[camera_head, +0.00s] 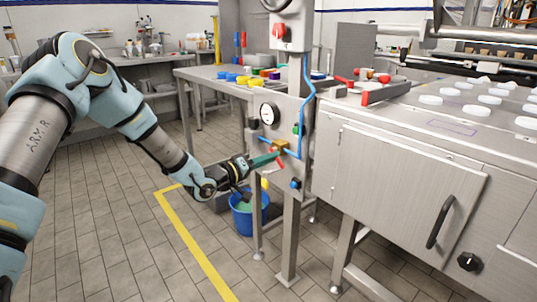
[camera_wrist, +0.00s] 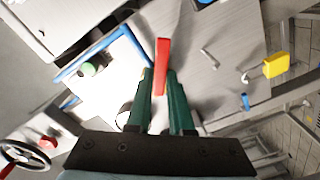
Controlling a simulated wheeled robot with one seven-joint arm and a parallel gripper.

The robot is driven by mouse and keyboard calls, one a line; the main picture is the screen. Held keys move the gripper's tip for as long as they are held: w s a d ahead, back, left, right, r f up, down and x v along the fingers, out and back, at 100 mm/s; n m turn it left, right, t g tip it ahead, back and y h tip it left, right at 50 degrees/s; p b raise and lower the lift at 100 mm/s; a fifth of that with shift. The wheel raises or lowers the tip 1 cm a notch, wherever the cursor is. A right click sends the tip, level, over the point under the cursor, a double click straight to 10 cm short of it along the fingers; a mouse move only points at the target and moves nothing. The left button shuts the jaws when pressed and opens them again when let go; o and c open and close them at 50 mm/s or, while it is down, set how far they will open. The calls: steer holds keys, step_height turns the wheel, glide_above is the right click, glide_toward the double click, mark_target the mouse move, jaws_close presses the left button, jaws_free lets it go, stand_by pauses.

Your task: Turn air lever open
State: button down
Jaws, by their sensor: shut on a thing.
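The air lever is a red handle (camera_head: 280,163) beside a brass-coloured valve (camera_head: 280,145) on the grey machine panel. In the wrist view the red lever (camera_wrist: 162,55) sits between my green fingertips and sticks out past them. My gripper (camera_head: 268,158) reaches the panel from the left, its green fingers at the valve. In the wrist view my gripper (camera_wrist: 165,80) is shut on the lever. The fingers hide the lever's lower part.
A blue hose (camera_head: 310,100) runs down the panel to the valve. A pressure gauge (camera_head: 269,114) and a green button (camera_head: 296,129) are close by. A blue bucket (camera_head: 246,220) stands on the floor below. The tiled floor at the left is clear.

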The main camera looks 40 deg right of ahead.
steer(key=shift+s+r+n+p, duration=0.15)
steer(key=shift+n+p, duration=0.3)
steer(key=shift+n, duration=0.7)
steer(key=shift+w+r+n+p, duration=0.1)
steer(key=shift+r+n+p, duration=0.25)
steer(key=shift+n, duration=0.85)
steer(key=shift+s+r+n+p, duration=0.1)
steer(key=shift+n+p, duration=0.4)
steer(key=shift+n, duration=0.65)
steer(key=c, duration=0.8)
jaws_free()
steer(key=shift+a, duration=0.1)
steer(key=a, duration=1)
steer(key=shift+w+a+b, duration=0.25)
steer(key=shift+a+b, duration=0.05)
